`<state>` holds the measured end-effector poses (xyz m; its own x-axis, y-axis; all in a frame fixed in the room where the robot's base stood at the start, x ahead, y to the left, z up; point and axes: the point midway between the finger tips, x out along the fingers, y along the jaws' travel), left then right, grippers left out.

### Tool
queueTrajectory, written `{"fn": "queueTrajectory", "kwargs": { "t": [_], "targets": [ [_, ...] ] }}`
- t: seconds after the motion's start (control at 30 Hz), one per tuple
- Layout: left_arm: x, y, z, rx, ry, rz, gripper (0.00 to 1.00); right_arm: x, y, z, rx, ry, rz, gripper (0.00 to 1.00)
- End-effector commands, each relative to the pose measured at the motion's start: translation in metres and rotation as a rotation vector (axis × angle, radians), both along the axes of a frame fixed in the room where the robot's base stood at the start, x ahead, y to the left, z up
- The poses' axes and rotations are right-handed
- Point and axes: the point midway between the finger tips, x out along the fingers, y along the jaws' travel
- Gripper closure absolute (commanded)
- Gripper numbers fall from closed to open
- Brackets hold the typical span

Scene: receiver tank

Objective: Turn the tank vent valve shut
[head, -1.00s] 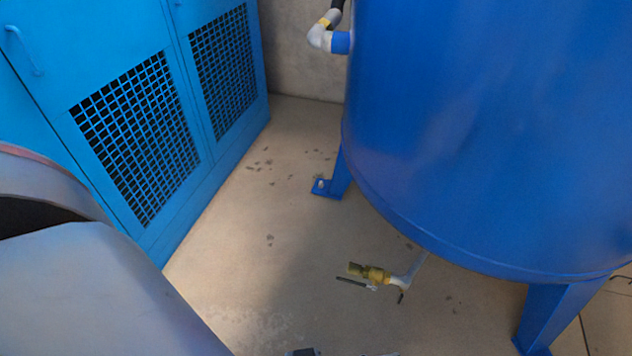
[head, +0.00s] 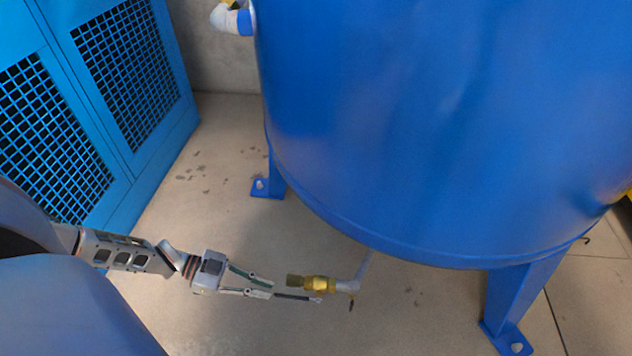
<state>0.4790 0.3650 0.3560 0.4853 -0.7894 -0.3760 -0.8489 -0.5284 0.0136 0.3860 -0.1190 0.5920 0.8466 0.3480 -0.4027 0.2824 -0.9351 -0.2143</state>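The vent valve (head: 318,284) is a brass body on a pale pipe that comes out from under the blue tank (head: 430,130). Its dark lever (head: 292,297) lies along the near side of the body, roughly in line with it, and points left. My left gripper (head: 270,289) is low over the floor, just left of the valve. Its two fingers point right and stand apart, so it looks open. The lever's free end is at the fingertips; I cannot tell whether they touch. My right gripper is not in view.
A blue cabinet (head: 115,150) with black grilles stands at the left. Tank legs (head: 518,300) stand at the right and behind the valve. A pale pipe elbow (head: 232,19) sticks out of the tank at upper left. The floor around the valve is clear.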

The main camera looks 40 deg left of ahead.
Motion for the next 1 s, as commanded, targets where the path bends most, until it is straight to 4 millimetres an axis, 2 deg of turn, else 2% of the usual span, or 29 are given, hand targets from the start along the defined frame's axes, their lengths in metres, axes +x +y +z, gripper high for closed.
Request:
{"fn": "queueTrajectory", "kwargs": {
  "t": [0.13, 0.6, 0.97, 1.0],
  "targets": [
    [0.005, 0.001, -0.005, 0.014, -0.005, -0.009, 0.88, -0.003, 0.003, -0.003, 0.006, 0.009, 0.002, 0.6],
    [0.035, -0.05, -0.029, 0.012, -0.004, -0.007, 0.88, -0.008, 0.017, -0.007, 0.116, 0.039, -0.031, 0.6],
    [0.04, -0.056, -0.03, 0.012, -0.007, -0.007, 0.88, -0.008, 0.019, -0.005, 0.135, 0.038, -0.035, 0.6],
    [0.04, -0.056, -0.03, 0.012, -0.007, -0.007, 0.9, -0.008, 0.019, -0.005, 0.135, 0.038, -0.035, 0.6]
  ]
}}
